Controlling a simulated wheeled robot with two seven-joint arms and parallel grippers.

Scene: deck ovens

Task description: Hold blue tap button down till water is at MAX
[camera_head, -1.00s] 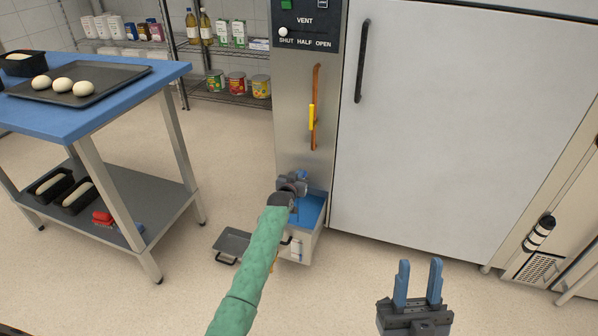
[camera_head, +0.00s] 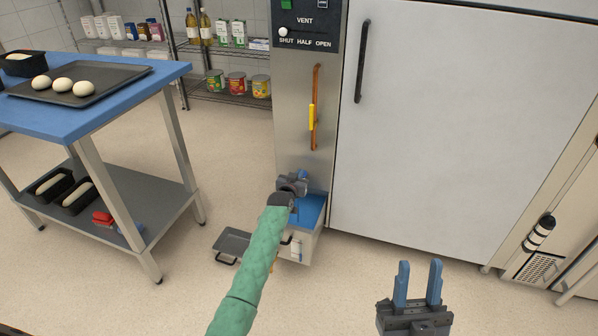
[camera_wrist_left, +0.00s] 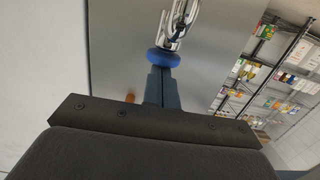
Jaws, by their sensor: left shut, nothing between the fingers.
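The blue tap button (camera_wrist_left: 163,57) is a round blue disc under a chrome tap (camera_wrist_left: 180,20) in the left wrist view. My left gripper (camera_wrist_left: 161,88) is shut and empty, with its fingertips at the button, seemingly touching it. In the head view my left gripper (camera_head: 298,182) is low in front of the steel panel, and my arm hides the button and much of the tap. No water level or MAX mark can be read. My right gripper (camera_head: 420,283) is open and empty over the floor at the lower right.
A box with a blue top (camera_head: 314,212) stands below my left gripper. The panel has an upright orange strip with a yellow piece (camera_head: 312,117). A dark tray (camera_head: 233,243) lies on the floor. A blue-topped table (camera_head: 100,113) stands left, a large grey door (camera_head: 450,120) right.

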